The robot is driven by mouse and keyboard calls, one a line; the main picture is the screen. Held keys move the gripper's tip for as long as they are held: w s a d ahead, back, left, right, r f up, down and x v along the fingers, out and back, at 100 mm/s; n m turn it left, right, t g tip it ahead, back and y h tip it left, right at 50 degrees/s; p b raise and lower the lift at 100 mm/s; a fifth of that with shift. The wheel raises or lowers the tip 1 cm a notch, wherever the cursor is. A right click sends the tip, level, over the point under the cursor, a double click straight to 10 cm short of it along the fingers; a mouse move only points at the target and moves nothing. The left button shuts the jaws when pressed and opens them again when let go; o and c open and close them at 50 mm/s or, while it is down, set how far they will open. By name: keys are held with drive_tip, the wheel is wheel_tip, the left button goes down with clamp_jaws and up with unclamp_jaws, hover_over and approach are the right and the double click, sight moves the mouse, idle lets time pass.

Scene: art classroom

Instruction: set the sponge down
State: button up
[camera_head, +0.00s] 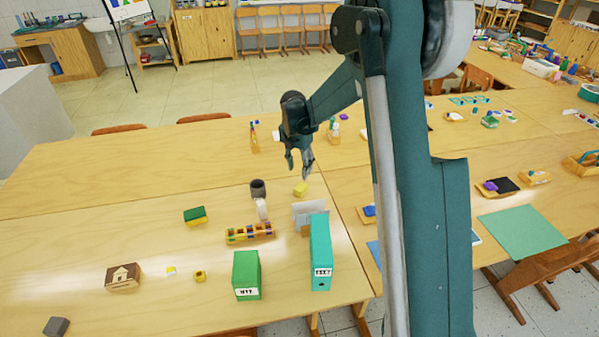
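My gripper (300,169) hangs over the middle of the near table, pointing down. Its two fingers look spread, with nothing visible between them. A small yellow block (300,190), which may be the sponge, is just below the fingertips in the picture. It appears to rest on the table, apart from the fingers. I cannot tell for sure which one is the task's sponge.
A dark cup-like thing (258,188), a paint rack (250,233), a white holder (305,213), a green binder (246,275) and a teal binder (320,252) stand nearby. A small house box (123,277) is at the left. The table's left back is clear.

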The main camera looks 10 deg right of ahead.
drive_tip(key=shift+r, duration=0.2)
idle(0.6)
drive_tip(key=s+r+m+t, duration=0.3)
drive_tip(key=s+r+m, duration=0.9)
drive_tip(key=s+r, duration=0.75)
drive_tip(key=s+m+t+y, duration=0.1)
drive_tip(key=s+m+t, duration=0.2)
drive_tip(key=s+m, duration=1.2)
drive_tip(key=s, duration=1.2)
drive_tip(key=shift+d+r, duration=0.2)
